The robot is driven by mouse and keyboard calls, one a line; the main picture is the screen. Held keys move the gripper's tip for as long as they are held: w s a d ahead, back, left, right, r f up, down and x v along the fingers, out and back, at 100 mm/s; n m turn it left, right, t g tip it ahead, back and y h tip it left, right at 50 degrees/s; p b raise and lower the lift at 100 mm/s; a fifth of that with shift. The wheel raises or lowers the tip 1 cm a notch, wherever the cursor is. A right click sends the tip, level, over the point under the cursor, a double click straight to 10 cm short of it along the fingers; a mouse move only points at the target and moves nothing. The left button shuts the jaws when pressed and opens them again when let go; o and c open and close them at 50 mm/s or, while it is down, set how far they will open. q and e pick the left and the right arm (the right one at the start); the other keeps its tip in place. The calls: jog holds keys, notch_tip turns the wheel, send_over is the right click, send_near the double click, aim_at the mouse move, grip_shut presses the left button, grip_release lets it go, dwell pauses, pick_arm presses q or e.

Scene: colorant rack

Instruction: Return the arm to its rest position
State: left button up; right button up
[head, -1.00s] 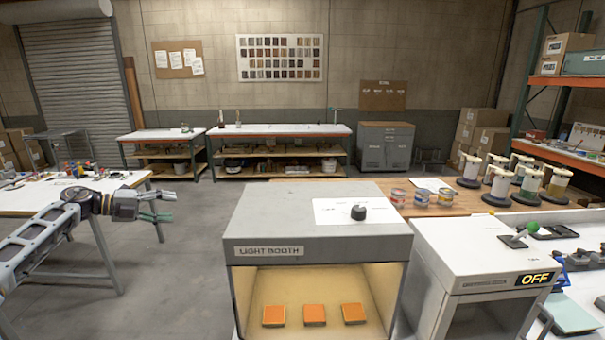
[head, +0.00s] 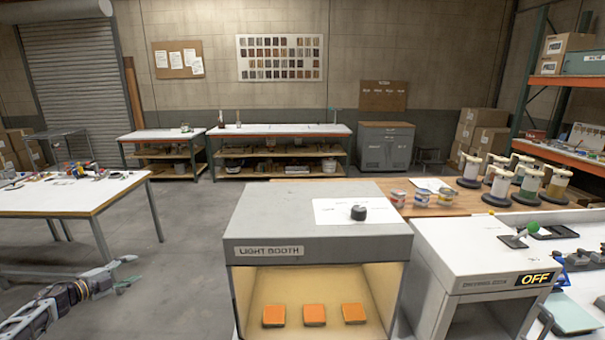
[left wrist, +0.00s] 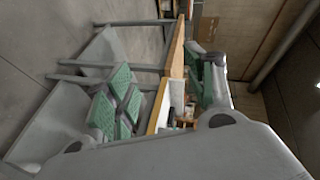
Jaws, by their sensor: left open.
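My left gripper (head: 124,273) is at the lower left in the head view, low over the floor, in front of the white table and left of the light booth. Its fingers are apart with nothing between them. In the left wrist view its green-padded fingers (left wrist: 118,100) are spread and hold nothing. My right gripper is in neither view.
The light booth (head: 320,218) stands at front centre with several orange panels inside. A white machine (head: 480,260) reading OFF is to its right. The white table (head: 70,195) is at the left. Grey floor (head: 190,220) is clear between them.

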pick_arm(q)
jog(key=s+a+f+n+g+y, duration=0.4)
jog(key=s+a+f+n+y, duration=0.55)
jog(key=s+a+f, duration=1.35)
jog(key=s+a+f+n+g+y, duration=0.1)
jog(key=s+a+f+g+y, duration=0.2)
jog(key=s, duration=0.8)
jog(key=s+a+f+n+g, duration=0.15)
jog(key=s+a, duration=0.35)
jog(key=s, duration=0.7)
jog(key=s+a+f+n+g+y, duration=0.1)
jog(key=s+a+f+g+y, duration=0.2)
jog(key=s, duration=0.8)
jog(key=s+d+f+n+g+h, duration=0.1)
jog(key=s+d+f+h, duration=0.2)
jog(key=d+f, duration=1)
jog(key=s+d+f+n+h, duration=0.1)
jog(key=s+d+f+h, duration=0.25)
jog(key=d+f, duration=0.95)
jog(key=s+d+f+n+h, duration=0.1)
jog(key=d+f+h, duration=0.1)
jog(key=d, duration=1.9)
jog(key=s+d+f+h, duration=0.1)
jog(key=d+f, duration=0.1)
jog(key=d, duration=1.9)
jog(key=shift+s+f+n+h, duration=0.3)
jog(key=shift+n+h, duration=0.1)
jog(key=shift+d+g, duration=0.1)
jog(key=shift+g, duration=0.15)
